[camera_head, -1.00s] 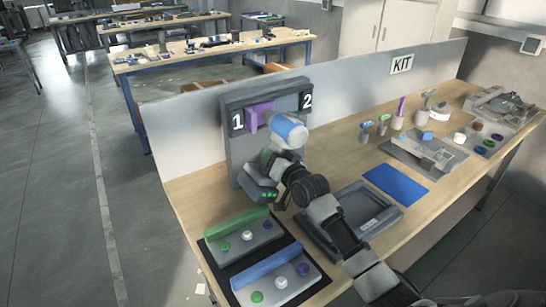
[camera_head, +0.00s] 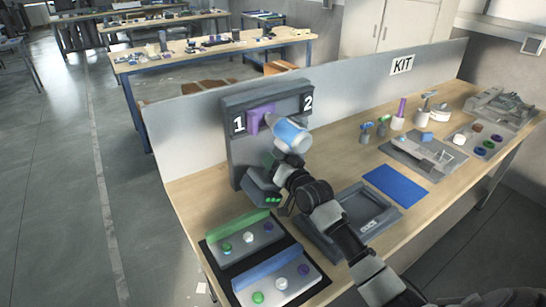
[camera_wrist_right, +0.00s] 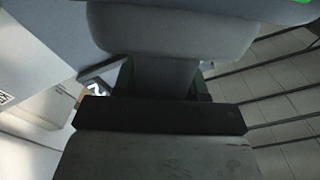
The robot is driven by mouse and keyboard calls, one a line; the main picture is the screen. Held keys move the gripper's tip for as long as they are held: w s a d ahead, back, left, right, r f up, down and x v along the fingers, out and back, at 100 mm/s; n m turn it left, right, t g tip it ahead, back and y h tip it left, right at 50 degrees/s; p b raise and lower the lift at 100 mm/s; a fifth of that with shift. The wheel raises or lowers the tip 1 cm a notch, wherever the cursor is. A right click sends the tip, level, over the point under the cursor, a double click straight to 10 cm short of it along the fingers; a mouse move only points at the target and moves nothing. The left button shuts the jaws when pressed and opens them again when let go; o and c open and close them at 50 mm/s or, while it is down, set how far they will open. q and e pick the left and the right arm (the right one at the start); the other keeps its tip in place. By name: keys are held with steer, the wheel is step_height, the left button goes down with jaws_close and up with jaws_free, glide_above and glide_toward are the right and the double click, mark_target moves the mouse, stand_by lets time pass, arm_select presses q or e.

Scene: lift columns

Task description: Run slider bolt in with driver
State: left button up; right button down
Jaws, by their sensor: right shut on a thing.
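My right gripper (camera_head: 284,172) is shut on the driver's handle. The driver has a blue and white barrel (camera_head: 292,135) and a grey base (camera_head: 262,190) with green lights. Its front end points at a purple slider (camera_head: 256,119) on the upright grey panel (camera_head: 237,151), near the number 1. The bolt and the driver's tip are hidden or too small to make out, so I cannot tell whether they touch. In the right wrist view, the grey driver (camera_wrist_right: 170,30) fills the top, above the gripper's dark edge (camera_wrist_right: 160,115). My left gripper is not in view.
Two button boxes, with a green bar (camera_head: 236,229) and a blue bar (camera_head: 265,269), stand front left. A dark grey tray (camera_head: 384,219) lies beside my right arm.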

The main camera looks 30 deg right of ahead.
steer(key=shift+s+d+r+p, duration=0.1)
steer(key=shift+s+p, duration=0.35)
steer(key=shift+s, duration=0.35)
steer(key=shift+s+d+r+p, duration=0.1)
steer(key=shift+s+p, duration=0.3)
steer(key=shift+s, duration=0.4)
steer(key=s+p, duration=0.2)
steer(key=s, duration=0.2)
steer(key=shift+d, duration=0.1)
